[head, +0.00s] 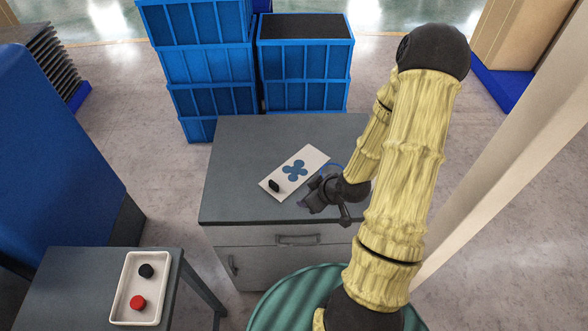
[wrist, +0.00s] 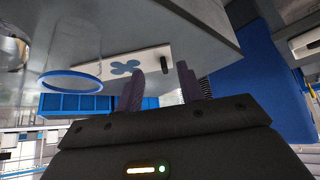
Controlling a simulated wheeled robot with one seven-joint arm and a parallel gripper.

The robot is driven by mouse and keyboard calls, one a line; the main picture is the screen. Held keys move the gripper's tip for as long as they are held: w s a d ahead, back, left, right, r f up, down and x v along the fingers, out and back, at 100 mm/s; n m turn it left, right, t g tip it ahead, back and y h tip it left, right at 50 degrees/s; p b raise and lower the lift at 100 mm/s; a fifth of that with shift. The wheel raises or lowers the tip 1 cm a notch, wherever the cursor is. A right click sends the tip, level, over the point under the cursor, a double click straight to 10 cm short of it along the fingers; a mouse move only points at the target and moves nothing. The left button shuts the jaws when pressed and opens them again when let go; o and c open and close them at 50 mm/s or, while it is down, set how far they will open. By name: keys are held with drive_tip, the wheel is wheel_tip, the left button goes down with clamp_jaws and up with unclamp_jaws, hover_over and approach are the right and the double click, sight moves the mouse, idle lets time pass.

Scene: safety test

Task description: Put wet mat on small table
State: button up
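A white rectangular mat (head: 307,158) with a blue flower-like shape lies flat on the grey cabinet top; it also shows in the wrist view (wrist: 92,73). I cannot tell from its look whether it is wet. A small black block (head: 274,185) stands on its near-left end and also shows in the wrist view (wrist: 168,58). My gripper (head: 309,192) is just right of the mat's near end, with its fingers apart and nothing between them in the wrist view (wrist: 160,69). A small grey table (head: 75,290) stands at lower left, lower than the cabinet.
A white tray (head: 142,286) with a black and a red round piece sits on the small table's right side. A clear round vessel with a blue rim (wrist: 70,89) is near my gripper, partly hidden in the head view. Blue crates (head: 305,60) stand behind the cabinet (head: 232,205).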

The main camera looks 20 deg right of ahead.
drive_tip(key=t+y, duration=0.1)
drive_tip(key=t, duration=0.1)
drive_tip(key=w+t+p, duration=0.1)
drive_tip(key=shift+w+a+r+t+y, duration=0.15)
drive_tip(key=shift+r+t+y, duration=0.25)
drive_tip(key=shift+f, duration=0.1)
drive_tip(key=b, duration=0.3)
approach(275, 184)
drive_tip(key=x, duration=0.5)
drive_tip(key=shift+w+a+f, duration=0.15)
drive_tip(key=shift+w, duration=0.15)
